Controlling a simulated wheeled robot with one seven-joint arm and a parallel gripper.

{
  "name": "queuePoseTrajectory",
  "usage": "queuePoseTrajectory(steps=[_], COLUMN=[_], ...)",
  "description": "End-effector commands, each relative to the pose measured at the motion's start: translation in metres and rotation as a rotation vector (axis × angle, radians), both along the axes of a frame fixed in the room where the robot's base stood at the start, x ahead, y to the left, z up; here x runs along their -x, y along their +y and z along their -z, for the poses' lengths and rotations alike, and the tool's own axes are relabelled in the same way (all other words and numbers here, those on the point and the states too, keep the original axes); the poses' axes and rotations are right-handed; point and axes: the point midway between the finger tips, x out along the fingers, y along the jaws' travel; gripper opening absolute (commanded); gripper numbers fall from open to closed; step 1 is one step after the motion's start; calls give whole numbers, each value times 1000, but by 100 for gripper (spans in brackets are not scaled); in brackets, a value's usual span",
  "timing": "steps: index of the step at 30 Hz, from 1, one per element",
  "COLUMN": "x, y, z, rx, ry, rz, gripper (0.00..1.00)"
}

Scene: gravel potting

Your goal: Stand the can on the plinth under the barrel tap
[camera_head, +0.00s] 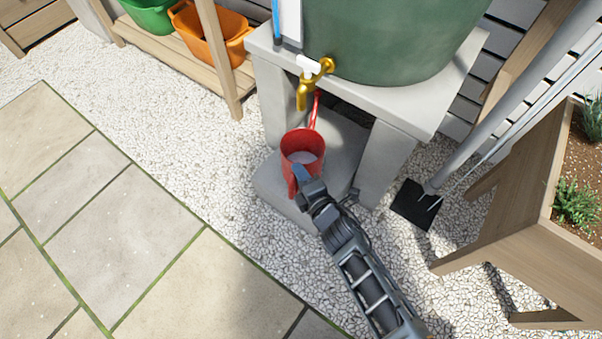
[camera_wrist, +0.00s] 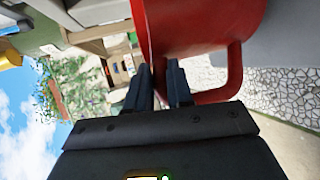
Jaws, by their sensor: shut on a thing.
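The red can (camera_head: 302,143) is upright, with a pale inside and a thin spout pointing away under the barrel stand. It appears over the low grey plinth (camera_head: 268,185); I cannot tell whether its base touches. The brass tap (camera_head: 303,96) on the green barrel (camera_head: 390,40) is just above and behind the can in the head view. My gripper (camera_head: 301,178) is at the can's near side, shut on it. In the wrist view the can (camera_wrist: 205,25) fills the top, its handle loop at right, and my fingers (camera_wrist: 159,85) close at its edge.
The concrete barrel stand (camera_head: 385,165) has legs on both sides of the plinth. A wooden shelf (camera_head: 228,75) with green and orange tubs is at upper left. A grey pipe (camera_head: 480,125) and a wooden planter (camera_head: 510,205) are at right. Gravel and paving are clear at left.

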Motion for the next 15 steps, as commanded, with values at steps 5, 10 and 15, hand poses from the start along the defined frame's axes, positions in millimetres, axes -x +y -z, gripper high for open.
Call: queuePoseTrajectory(steps=[5, 10, 15], x=[-2, -2, -2], y=[1, 1, 1], z=[20, 30, 29], rx=[-2, -2, -2], ry=[-6, -7, -6], rz=[-2, -2, -2], gripper=[0, 0, 0])
